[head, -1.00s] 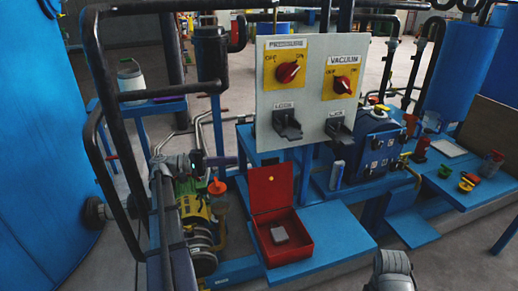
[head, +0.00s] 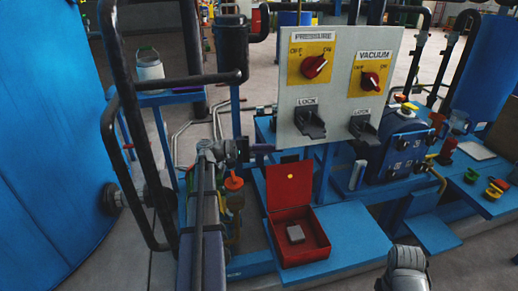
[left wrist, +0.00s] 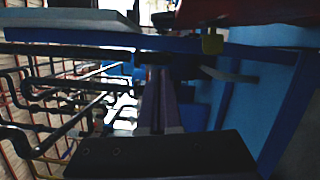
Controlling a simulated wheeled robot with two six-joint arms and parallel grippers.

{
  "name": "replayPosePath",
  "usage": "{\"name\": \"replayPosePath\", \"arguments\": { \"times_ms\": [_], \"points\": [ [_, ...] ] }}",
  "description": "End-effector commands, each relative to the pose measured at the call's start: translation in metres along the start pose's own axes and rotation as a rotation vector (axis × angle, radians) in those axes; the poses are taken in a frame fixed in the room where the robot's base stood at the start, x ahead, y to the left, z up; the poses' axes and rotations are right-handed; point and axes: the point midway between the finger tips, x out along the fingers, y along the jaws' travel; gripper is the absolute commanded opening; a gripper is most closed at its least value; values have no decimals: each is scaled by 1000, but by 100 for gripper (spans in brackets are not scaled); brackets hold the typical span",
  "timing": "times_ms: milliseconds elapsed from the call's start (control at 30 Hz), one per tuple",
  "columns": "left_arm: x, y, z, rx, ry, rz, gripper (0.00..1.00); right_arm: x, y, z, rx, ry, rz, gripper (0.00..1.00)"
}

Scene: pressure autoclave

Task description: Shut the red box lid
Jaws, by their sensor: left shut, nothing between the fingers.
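The red box (head: 323,250) sits on a blue platform with its lid (head: 290,188) standing open and upright at the back. A small grey block (head: 295,234) lies inside. My left gripper (head: 266,148) is shut and empty, just above and seemingly behind the lid's upper left corner. I cannot tell whether it touches the lid. In the left wrist view the narrow fingers (left wrist: 158,100) are together, and a dark red surface (left wrist: 250,10), perhaps the box or lid, shows at the top right.
A grey control panel (head: 340,90) with red knobs and lock brackets stands just behind and above the lid. Black pipes (head: 120,130) rise left of my left arm. A blue unit (head: 402,150) stands to the right. The blue platform (head: 350,235) is clear right of the box.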

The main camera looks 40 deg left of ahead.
Motion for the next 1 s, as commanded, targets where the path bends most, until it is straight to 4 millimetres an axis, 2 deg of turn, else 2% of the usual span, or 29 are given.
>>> {"name": "replayPosePath", "arguments": {
  "times_ms": [67,133,333,833,1000],
  "points": [
    [15,0,3,0,-3,-1,0,-1,0,0,0,0,0,50],
    [15,1,18,0,0,0,0,-4,0,0,0,0,0,50],
    [19,0,35,0,1,0,0,-7,1,0,0,0,0,50],
    [20,0,39,1,0,0,0,-8,1,0,0,0,0,50],
    [29,3,37,27,0,-6,0,-11,1,1,0,0,0,50]
  ]
}}
